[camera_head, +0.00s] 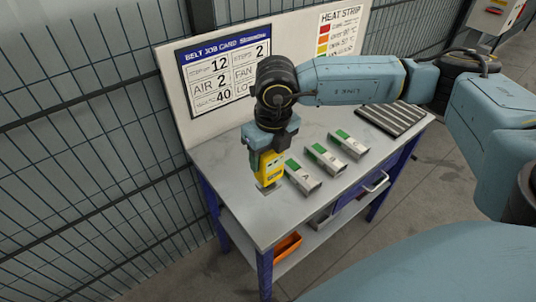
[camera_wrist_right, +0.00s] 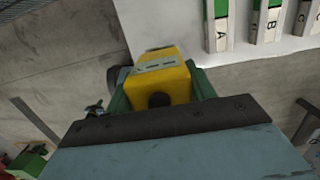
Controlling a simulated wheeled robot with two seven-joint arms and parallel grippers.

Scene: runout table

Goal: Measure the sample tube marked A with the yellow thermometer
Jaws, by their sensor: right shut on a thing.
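My right gripper (camera_head: 268,153) points down over the left part of the table and is shut on the yellow thermometer (camera_head: 269,168). The thermometer also shows between the fingers in the right wrist view (camera_wrist_right: 164,82). Its lower end is close above the tabletop; I cannot tell whether it touches. The sample tube marked A (camera_head: 303,177), a pale flat-sided piece with a green section, lies just right of the thermometer. Similar tubes marked B (camera_head: 325,158) and C (camera_head: 348,144) lie farther right. My left gripper is not in view.
The pale tabletop (camera_head: 245,214) is clear at its front left. A small grey square (camera_head: 266,188) lies below the thermometer. A dark ribbed rack (camera_head: 392,119) lies at the right end. A board with a job card (camera_head: 225,68) stands behind. An orange bin (camera_head: 287,247) sits on the lower shelf.

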